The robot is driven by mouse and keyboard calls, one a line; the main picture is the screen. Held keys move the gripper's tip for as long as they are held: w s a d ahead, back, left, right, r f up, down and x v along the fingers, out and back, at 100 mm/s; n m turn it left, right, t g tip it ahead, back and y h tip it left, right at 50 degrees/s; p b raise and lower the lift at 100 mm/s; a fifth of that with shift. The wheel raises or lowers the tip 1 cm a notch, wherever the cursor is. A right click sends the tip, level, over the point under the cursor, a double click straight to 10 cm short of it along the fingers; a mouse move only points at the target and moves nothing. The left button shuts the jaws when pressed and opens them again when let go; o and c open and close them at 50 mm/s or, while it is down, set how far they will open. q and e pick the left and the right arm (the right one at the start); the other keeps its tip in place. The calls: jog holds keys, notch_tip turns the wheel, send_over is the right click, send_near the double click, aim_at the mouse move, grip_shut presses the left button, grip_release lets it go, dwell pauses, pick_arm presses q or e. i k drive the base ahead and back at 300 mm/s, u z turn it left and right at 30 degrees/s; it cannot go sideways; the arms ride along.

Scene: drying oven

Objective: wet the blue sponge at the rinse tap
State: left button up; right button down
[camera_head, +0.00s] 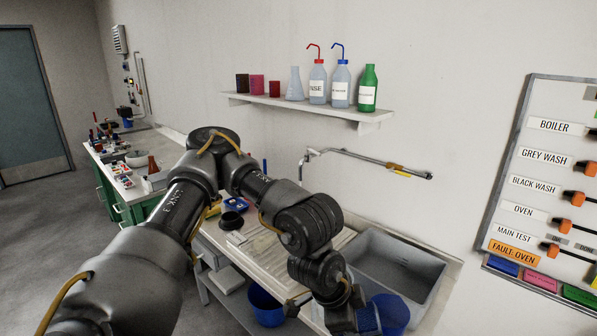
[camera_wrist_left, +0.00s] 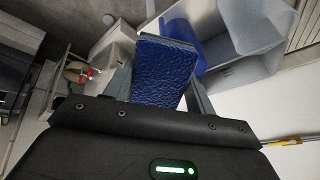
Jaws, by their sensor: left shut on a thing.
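My left gripper (camera_wrist_left: 160,98) is shut on the blue sponge (camera_wrist_left: 163,72), a dark blue textured block that stands out between the fingers in the left wrist view. In the head view my left gripper (camera_head: 352,310) is low, at the front left of the grey sink (camera_head: 405,262), and the sponge is largely hidden there. The rinse tap (camera_head: 365,158) is a long wall-mounted pipe above the sink with a yellow part near its right end. The gripper is below the tap and apart from it. My right gripper is not in view.
A blue bucket (camera_head: 393,312) is just right of the gripper. Another blue bucket (camera_head: 266,306) is left, below the counter. A labelled board (camera_head: 545,180) hangs at right. The space between tap and sink is clear.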

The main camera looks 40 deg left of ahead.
aim_at(308, 149)
jog(key=u, duration=1)
